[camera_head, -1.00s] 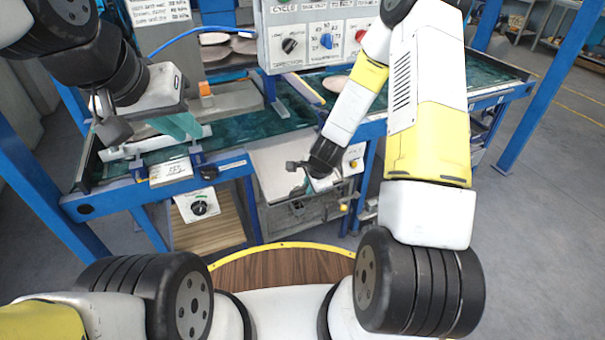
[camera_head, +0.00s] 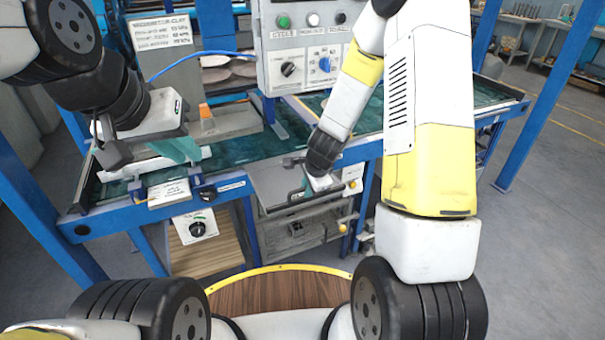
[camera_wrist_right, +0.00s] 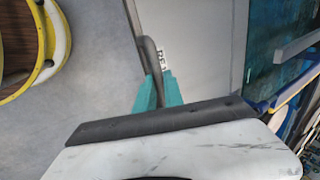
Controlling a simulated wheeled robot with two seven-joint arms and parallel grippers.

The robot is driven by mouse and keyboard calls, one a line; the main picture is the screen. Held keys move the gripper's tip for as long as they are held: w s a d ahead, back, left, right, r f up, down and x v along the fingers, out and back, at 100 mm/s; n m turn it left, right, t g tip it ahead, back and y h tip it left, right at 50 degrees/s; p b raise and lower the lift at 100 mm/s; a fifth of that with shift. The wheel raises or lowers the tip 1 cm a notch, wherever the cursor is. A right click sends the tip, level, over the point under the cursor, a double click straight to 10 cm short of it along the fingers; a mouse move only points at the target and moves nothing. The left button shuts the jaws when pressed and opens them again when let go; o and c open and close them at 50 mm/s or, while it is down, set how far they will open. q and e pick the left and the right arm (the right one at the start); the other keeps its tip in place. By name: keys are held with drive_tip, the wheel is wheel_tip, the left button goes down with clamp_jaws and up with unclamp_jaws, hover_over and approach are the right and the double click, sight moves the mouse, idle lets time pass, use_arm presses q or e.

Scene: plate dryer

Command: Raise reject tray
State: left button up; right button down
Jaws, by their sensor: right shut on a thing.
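The reject tray (camera_head: 275,182) is a grey panel below the front edge of the bench, left of my right forearm. In the right wrist view it is a pale grey surface (camera_wrist_right: 205,50) with a partly hidden label (camera_wrist_right: 165,58). My right gripper (camera_head: 308,185) is at the tray's front. Its teal fingers (camera_wrist_right: 158,92) are shut on the dark curved tray handle (camera_wrist_right: 150,52). My left gripper (camera_head: 182,150) hangs over the left part of the bench, away from the tray; its finger gap is not clear.
The blue-framed bench (camera_head: 235,160) has a green top. A control panel (camera_head: 310,50) with knobs and buttons stands above it. A blue post (camera_head: 535,110) stands at the right. Floor is clear there.

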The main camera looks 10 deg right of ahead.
drive_tip(key=shift+w, duration=0.1)
drive_tip(key=c, duration=1.5)
unclamp_jaws()
drive_tip(key=shift+o, duration=0.2)
drive_tip(key=shift+r, duration=0.1)
drive_tip(key=v, duration=0.7)
drive_tip(key=shift+r, duration=0.4)
